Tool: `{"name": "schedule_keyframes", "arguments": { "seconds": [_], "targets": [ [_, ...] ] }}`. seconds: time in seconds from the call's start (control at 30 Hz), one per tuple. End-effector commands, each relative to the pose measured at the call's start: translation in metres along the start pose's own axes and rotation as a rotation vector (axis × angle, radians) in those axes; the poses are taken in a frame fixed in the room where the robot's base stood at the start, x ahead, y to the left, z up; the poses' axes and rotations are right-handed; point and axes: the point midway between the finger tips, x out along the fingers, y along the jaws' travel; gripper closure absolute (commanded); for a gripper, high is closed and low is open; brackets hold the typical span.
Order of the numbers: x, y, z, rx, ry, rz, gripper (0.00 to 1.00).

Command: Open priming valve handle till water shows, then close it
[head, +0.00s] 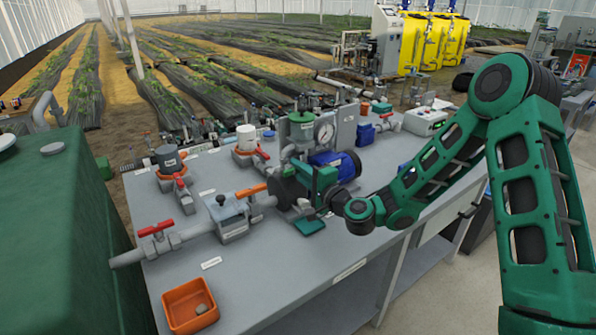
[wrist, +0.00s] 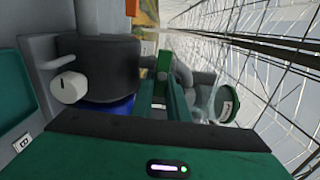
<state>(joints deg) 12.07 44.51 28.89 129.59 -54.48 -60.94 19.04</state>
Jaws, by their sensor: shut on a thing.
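My gripper (head: 313,186) is at the pump, beside the blue motor (head: 335,164). In the wrist view its green fingers (wrist: 165,100) are closed on a small green piece (wrist: 163,62), which I take to be the priming valve handle. The fingers and body of my gripper hide much of it, so its exact angle is unclear. The dark pump body (wrist: 98,68) with a pale round plug (wrist: 69,87) lies beside the fingers. The strainer with a green lid (head: 301,117) stands behind. I can make out no water.
Red valve handles (head: 156,228) and an orange handle (head: 251,190) sit on the grey pipework to the left. A pressure gauge (head: 325,131) stands behind the pump. An orange tray (head: 190,305) is at the front left. The bench's front (head: 290,270) is mostly clear.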

Motion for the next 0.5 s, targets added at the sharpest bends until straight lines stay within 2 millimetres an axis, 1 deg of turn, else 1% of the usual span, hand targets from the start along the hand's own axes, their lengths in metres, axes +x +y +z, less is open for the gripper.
{"name": "schedule_keyframes", "arguments": {
  "seconds": [0.03,0.33,0.37,0.4,0.43,0.5],
  "targets": [
    [-0.0015,0.0046,-0.0011,0.002,0.001,0.009,1.0],
    [-0.0016,0.0047,-0.0009,0.003,0.001,0.009,1.0],
    [-0.0016,0.0047,-0.0008,0.003,0.001,0.009,0.79],
    [-0.0014,0.0045,-0.0007,0.003,0.001,0.009,0.69],
    [-0.0013,0.0041,-0.0007,0.003,0.001,0.008,0.67],
    [-0.0011,0.0032,-0.0004,0.003,0.0,0.006,0.67]
  ]
}}
